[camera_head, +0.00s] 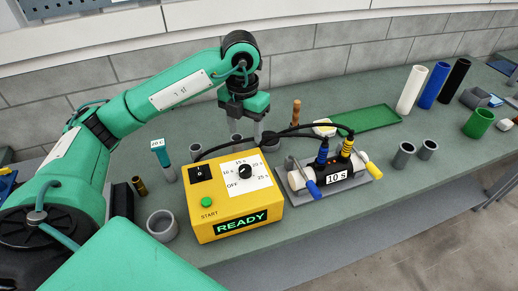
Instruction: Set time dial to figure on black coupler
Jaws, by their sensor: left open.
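The yellow control box (235,214) stands on the bench, with a lit READY display on its front. Its black time dial (245,171) sits on a white scale plate, marked OFF and with several second figures. I cannot tell which mark the dial points at. The black coupler (335,168) lies on a grey base right of the box. Its white label (337,178) reads 10 s. My right gripper is not seen.
A black rocker switch (200,172) and green START button (206,202) are left of the dial. Black cables (286,131) run behind it to blue and yellow plugs. A blue-topped thermometer (163,160) and grey ring (162,225) stand left. Clear bench lies at front right.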

